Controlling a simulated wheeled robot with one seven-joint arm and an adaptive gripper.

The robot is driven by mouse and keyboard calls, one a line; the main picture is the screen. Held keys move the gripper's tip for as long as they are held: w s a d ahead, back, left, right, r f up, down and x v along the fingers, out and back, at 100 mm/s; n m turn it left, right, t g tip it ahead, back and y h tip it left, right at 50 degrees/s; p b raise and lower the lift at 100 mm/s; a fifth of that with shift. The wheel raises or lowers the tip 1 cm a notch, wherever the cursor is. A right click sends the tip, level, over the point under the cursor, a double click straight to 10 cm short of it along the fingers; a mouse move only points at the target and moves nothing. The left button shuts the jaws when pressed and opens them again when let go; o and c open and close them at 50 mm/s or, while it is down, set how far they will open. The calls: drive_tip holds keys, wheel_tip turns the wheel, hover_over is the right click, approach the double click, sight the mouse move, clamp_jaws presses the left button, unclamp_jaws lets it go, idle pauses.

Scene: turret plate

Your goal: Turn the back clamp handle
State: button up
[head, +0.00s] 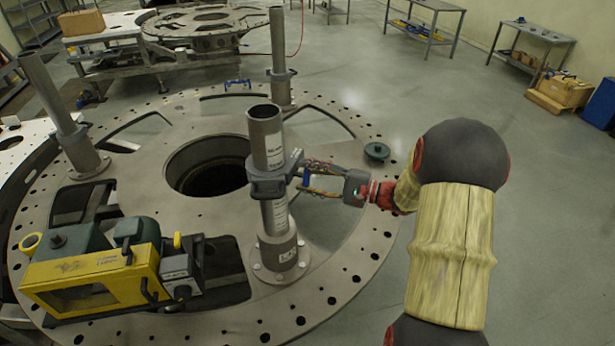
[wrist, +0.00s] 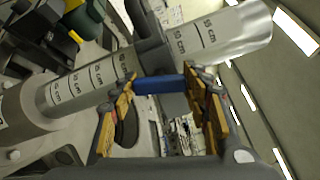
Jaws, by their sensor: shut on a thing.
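A grey clamp (head: 268,186) sits around the nearest upright steel post (head: 266,140) on the turret plate (head: 350,250). My gripper (head: 312,180) reaches this clamp from the right and is shut on its blue handle (wrist: 160,84). In the wrist view the handle spans between the two yellow-padded fingers, and the post's cm scale shows behind. In the head view the gripper fingers partly hide the handle. The rear post (head: 279,50) has a dark clamp (head: 281,75) low on it, apart from my gripper. A blue piece (head: 237,84) shows left of it.
A left post (head: 48,95) also carries a clamp. A yellow and green machine (head: 100,265) stands on the plate at front left. A dark green disc (head: 376,151) lies near the plate's right edge.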

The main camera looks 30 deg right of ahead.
drive_tip(key=c, duration=0.5)
drive_tip(key=shift+m, duration=0.4)
idle(0.3)
drive_tip(key=m+p, duration=0.2)
drive_tip(key=m, duration=0.2)
drive_tip(key=shift+r+m, duration=0.1)
drive_tip(key=shift+m, duration=0.3)
drive_tip(key=m+p, duration=0.3)
drive_tip(key=m, duration=0.1)
drive_tip(key=shift+m+p, duration=1.55)
drive_tip(key=shift+m, duration=0.65)
drive_tip(key=o, duration=1.1)
drive_tip(key=shift+o, duration=0.3)
